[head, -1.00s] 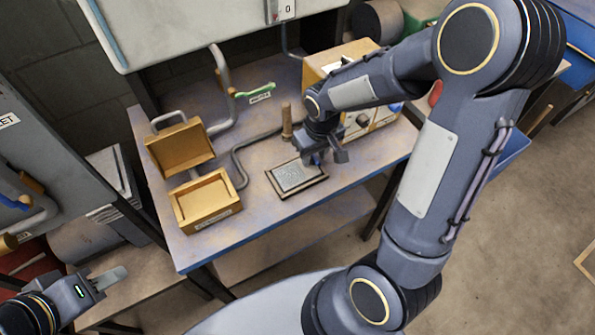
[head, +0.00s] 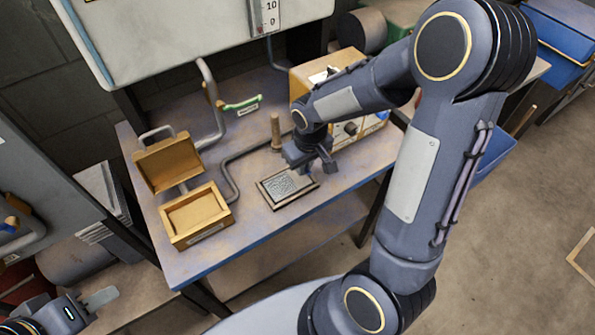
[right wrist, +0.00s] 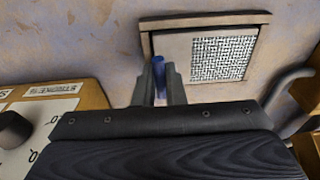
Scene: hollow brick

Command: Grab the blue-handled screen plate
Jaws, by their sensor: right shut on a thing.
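The screen plate (head: 286,184) lies in a dark wooden frame on the workbench. The right wrist view shows its mesh panel (right wrist: 223,58) and its blue handle (right wrist: 158,68) at the frame's left edge. My right gripper (head: 315,168) is over the frame's right side in the head view. In the right wrist view its fingers (right wrist: 159,84) are closed around the blue handle. The plate appears to rest in the frame. My left gripper (head: 95,304) is at the lower left, away from the bench and apparently empty; its finger gap is not clear.
An open wooden box (head: 195,213) stands left of the frame. A wooden peg (head: 276,130), a grey hose and a green-handled tool (head: 242,104) are behind. A control box (head: 350,130) stands at the back right. The bench front (head: 225,250) is clear.

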